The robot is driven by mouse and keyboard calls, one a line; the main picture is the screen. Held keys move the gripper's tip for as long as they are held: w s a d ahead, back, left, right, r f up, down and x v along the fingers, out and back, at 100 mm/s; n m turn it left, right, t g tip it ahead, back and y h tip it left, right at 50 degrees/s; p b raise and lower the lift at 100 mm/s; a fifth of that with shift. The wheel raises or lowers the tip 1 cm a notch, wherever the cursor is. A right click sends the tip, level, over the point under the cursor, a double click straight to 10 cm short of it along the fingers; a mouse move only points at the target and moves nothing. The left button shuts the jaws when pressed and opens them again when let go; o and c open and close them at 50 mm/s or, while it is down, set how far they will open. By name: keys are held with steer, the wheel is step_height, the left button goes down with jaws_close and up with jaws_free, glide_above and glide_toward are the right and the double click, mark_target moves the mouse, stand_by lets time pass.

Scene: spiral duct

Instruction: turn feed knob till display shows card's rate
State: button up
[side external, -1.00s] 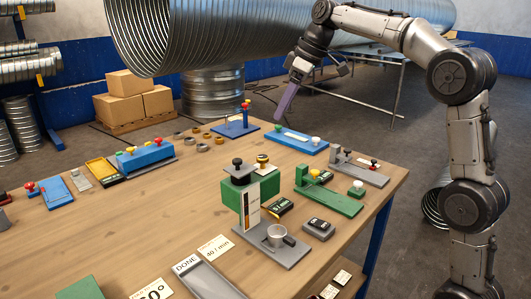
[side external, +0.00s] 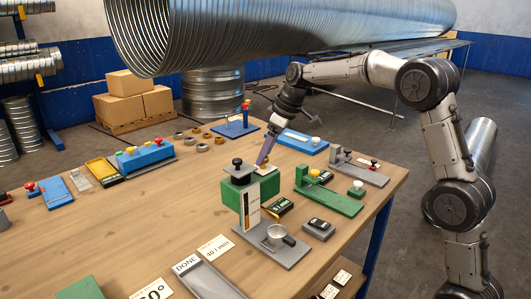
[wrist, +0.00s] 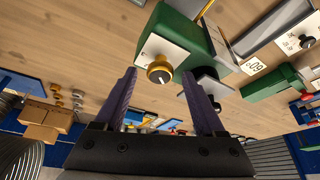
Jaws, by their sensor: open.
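A yellow knob (wrist: 160,70) with a dark, marked top sits on a pale plate on a green box (wrist: 185,30). My gripper (wrist: 160,76) is open, its two purple fingers either side of the knob in the wrist view. In the side view my gripper (side external: 262,160) points down at the green box (side external: 266,186), and its fingers largely cover the knob; contact cannot be told. A card (side external: 216,246) reading "40 / min" lies on the table. A small dark display (side external: 280,207) stands beside the box; its digits are too small to read.
A black knob (side external: 237,162) tops the grey-green stand close in front of my gripper. A metal cup (side external: 276,236) sits on its base. A green fixture (side external: 328,198) and a blue one (side external: 302,141) stand to the right.

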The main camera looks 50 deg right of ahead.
steer(key=shift+w+f, duration=0.1)
steer(key=shift+f, duration=0.2)
jaws_close()
